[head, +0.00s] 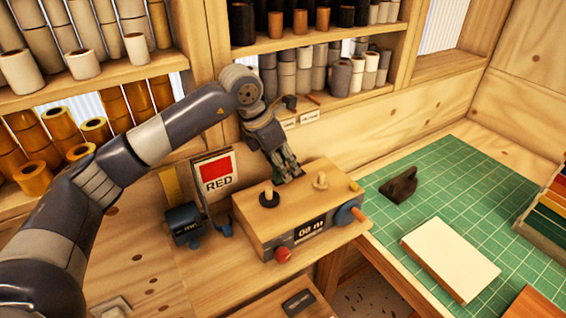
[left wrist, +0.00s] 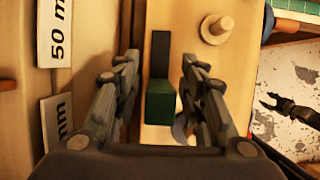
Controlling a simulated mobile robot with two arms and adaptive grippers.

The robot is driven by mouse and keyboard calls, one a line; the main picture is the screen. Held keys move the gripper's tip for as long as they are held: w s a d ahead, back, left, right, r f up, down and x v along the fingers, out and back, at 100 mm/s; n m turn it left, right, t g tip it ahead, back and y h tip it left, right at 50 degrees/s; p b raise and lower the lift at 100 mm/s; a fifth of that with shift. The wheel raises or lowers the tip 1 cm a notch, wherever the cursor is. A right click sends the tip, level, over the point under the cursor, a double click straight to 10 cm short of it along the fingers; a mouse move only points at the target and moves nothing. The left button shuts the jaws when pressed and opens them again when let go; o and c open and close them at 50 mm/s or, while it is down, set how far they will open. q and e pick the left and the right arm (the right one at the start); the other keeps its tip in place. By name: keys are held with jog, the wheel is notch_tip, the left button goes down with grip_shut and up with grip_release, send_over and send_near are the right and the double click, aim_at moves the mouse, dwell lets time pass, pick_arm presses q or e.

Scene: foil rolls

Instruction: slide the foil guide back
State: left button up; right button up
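A wooden box machine (head: 290,215) stands on the bench in the head view. My left gripper (head: 289,176) reaches down at its back edge. In the left wrist view a green block (left wrist: 160,100), perhaps the foil guide, sits at the end of a dark slot (left wrist: 161,45) in the box top. My left gripper (left wrist: 160,68) is open, with one finger on each side of the block and gaps visible on both sides. In that view my right gripper (left wrist: 275,104) shows small at the right edge, fingers apart and empty, over the floor.
The box carries a black knob (head: 269,195), a wooden peg (head: 320,181), a red knob (head: 283,256) and a blue wheel (head: 348,213). A RED card (head: 217,177) stands left of it. Shelves of rolls rise behind. A green mat (head: 462,185) lies to the right.

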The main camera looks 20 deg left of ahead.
pick_arm(q)
jog(key=shift+a+r, duration=0.15)
jog(key=shift+r, duration=0.3)
jog(key=v, duration=1.1)
jog(key=shift+s, duration=0.25)
